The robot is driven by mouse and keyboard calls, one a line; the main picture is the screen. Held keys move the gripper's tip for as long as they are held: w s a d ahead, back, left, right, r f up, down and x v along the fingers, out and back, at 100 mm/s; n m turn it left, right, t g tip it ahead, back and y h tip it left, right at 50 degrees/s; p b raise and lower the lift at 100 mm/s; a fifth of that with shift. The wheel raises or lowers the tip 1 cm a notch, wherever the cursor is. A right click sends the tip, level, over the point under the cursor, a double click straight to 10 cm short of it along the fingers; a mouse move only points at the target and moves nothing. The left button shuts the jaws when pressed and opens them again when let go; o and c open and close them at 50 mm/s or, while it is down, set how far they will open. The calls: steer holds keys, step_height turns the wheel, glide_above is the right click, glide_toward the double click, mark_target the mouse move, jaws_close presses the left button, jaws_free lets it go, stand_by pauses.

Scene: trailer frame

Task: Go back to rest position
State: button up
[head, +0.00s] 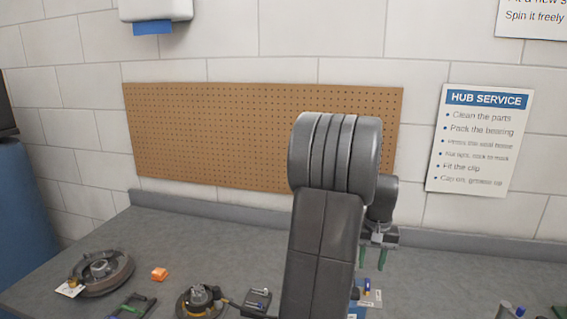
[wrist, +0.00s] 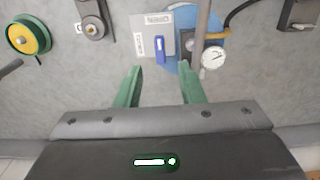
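My gripper (head: 373,258) shows in the head view to the right of my raised grey arm, pointing down above the workbench. In the wrist view my gripper (wrist: 160,88) has its two green fingers well apart, with nothing between them. Below it, past the fingertips, lies a pale labelled card (wrist: 153,22) with a blue object (wrist: 160,50) on it. The fingers do not appear to touch anything. My arm hides part of the bench and the pegboard in the head view.
A grey workbench (head: 225,238) holds a hub drum (head: 103,270) at left, an orange block (head: 160,274) and a smaller hub (head: 198,298). In the wrist view are a dial gauge (wrist: 213,58) and a green-yellow wheel (wrist: 28,37). A pegboard (head: 200,135) hangs behind.

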mark_target(368, 282)
step_height(368, 282, down, 6)
steer(key=shift+f+p, duration=0.1)
steer(key=shift+p, duration=0.35)
steer(key=n+p, duration=0.1)
steer(key=n, duration=0.3)
steer(key=n+p, duration=0.1)
steer(key=n, duration=0.4)
steer(key=shift+p, duration=0.4)
step_height(368, 282, up, 13)
steer(key=b, duration=0.2)
steer(key=shift+f, duration=0.15)
